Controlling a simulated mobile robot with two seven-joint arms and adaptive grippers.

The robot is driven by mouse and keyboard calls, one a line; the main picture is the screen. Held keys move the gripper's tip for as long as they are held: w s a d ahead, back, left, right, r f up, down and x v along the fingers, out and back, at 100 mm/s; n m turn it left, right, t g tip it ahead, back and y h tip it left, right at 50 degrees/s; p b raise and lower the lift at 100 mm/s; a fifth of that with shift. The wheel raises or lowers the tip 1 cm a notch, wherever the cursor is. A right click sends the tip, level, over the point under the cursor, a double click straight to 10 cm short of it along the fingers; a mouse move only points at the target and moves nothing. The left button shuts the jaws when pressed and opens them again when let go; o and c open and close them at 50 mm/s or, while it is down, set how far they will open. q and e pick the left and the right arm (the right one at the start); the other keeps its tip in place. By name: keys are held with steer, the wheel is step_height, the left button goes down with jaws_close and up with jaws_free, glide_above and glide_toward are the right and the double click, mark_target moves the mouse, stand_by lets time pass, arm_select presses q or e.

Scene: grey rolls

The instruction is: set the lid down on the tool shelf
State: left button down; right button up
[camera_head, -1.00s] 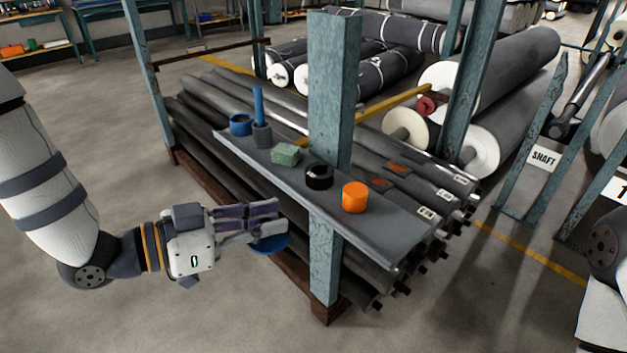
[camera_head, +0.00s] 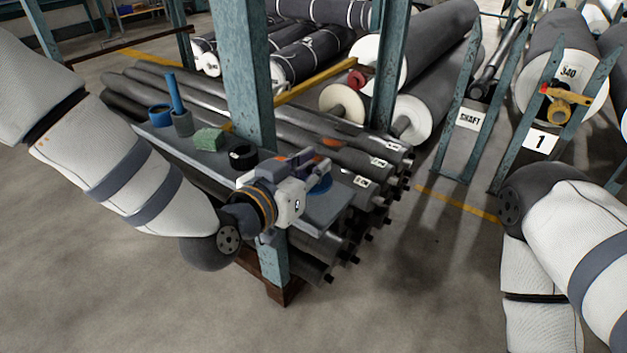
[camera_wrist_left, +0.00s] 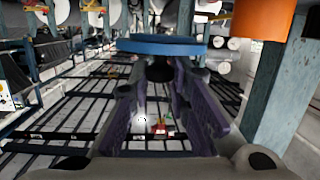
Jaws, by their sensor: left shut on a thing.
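The blue lid (camera_head: 322,184) shows just past my left gripper (camera_head: 308,168), against the right end of the grey tool shelf (camera_head: 325,210) in the head view. In the left wrist view the blue lid (camera_wrist_left: 162,46) is a flat disc seen edge-on. The purple fingers of my left gripper (camera_wrist_left: 160,75) are shut on its dark knob below the disc. I cannot tell whether the lid touches the shelf. My right gripper is out of view.
On the shelf stand a blue ring-shaped pot (camera_head: 160,114), a grey holder with a blue stick (camera_head: 182,122), a green block (camera_head: 208,139) and a black ring (camera_head: 243,156). A teal post (camera_head: 248,70) rises behind the shelf. Dark rolls (camera_head: 345,150) lie stacked behind.

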mark_target(317, 184)
arm_select(q)
steer(key=shift+w+d+f, duration=0.2)
steer(key=shift+d+f, duration=0.05)
steer(key=shift+f, duration=0.05)
steer(key=shift+w+d+f+b, duration=0.1)
steer(key=shift+f+b, duration=0.1)
steer(key=shift+f, duration=0.8)
steer(key=shift+w+d+f+b, duration=0.1)
steer(key=shift+f+b, duration=0.1)
steer(key=shift+f, duration=0.75)
steer(key=c, duration=1.5)
jaws_free()
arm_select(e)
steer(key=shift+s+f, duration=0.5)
